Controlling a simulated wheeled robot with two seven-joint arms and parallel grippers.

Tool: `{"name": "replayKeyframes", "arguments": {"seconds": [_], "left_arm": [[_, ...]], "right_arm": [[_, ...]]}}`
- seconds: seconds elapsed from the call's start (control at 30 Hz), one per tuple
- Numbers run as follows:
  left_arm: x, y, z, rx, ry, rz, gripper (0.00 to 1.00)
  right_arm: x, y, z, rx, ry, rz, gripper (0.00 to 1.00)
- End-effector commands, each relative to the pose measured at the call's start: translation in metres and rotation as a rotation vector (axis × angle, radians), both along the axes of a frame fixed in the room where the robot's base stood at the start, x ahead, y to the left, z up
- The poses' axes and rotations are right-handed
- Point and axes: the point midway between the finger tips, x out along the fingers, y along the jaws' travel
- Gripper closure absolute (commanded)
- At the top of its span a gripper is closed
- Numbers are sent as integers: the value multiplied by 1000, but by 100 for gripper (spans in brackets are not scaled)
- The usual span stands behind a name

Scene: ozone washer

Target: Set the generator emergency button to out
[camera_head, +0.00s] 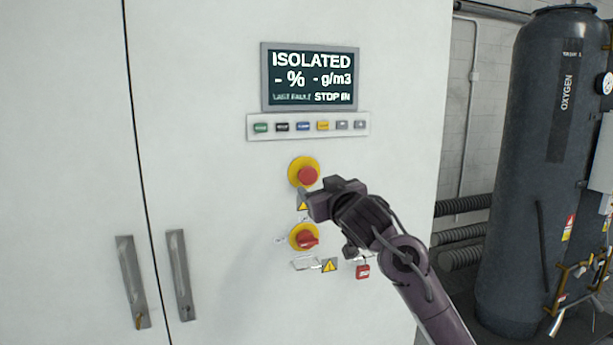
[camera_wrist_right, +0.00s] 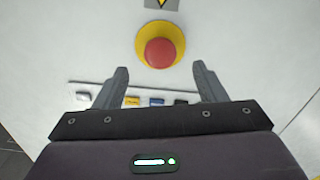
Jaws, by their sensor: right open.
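The red emergency button (camera_head: 307,175) sits on a round yellow base on the white cabinet front, below the display. In the right wrist view the red button (camera_wrist_right: 160,53) and its yellow ring are seen face on, just beyond the fingertips and between their lines. My right gripper (camera_head: 316,202) is just below and to the right of the button in the head view. It is open and empty, its two fingers (camera_wrist_right: 160,78) apart. I see no contact with the button. Whether the button is in or out is hard to tell, but the display (camera_head: 310,77) reads ISOLATED and STOP IN. My left gripper is out of view.
A row of small coloured push buttons (camera_head: 308,126) lies under the display. A red rotary switch (camera_head: 306,238) on yellow is below the emergency button, with a red padlock (camera_head: 362,271) nearby. Cabinet handles (camera_head: 180,275) are at left. A dark oxygen tank (camera_head: 535,170) stands at right.

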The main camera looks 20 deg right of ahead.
Motion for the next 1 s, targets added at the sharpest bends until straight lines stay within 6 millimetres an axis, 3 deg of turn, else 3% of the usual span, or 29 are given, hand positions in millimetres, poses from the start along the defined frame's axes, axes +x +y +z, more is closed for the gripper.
{"name": "replayKeyframes", "arguments": {"seconds": [0.2,0.33,0.47,0.7,0.87,1.0], "left_arm": [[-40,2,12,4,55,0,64],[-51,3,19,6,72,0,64],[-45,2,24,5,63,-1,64],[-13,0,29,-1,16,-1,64],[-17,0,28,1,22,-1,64],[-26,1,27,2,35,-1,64]], "right_arm": [[32,1,2,1,4,-2,35],[52,1,1,1,4,-2,35],[65,2,0,2,3,-1,35],[74,2,-2,0,2,0,35],[74,2,-2,0,2,0,35],[74,2,-2,0,2,0,51]]}}
